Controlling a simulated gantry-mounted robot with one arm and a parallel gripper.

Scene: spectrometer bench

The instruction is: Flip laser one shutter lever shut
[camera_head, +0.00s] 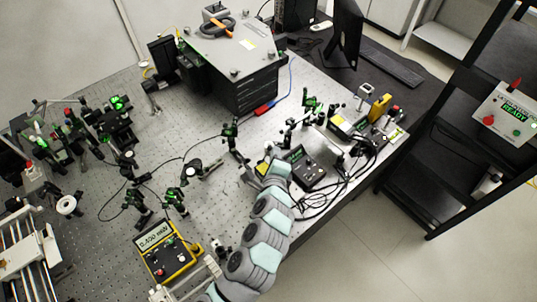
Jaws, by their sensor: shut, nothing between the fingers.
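My grey and pale-blue arm reaches up from the bottom middle of the view. My gripper (262,168) is at its far end, small in the picture, shut and empty, just left of a black control box (308,170) with a green display. A small laser-like unit with a yellow label (341,126) stands up and to the right of the gripper, apart from it. A yellow block (379,107) stands beside that unit. I cannot make out which part is the laser one shutter lever or how it is set.
The perforated bench (160,195) carries several optic mounts and loose black cables (325,195). A yellow meter (167,252) stands left of my arm. A large dark box (235,60) is at the back. A panel reading READY (505,113) is on the right-hand rack.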

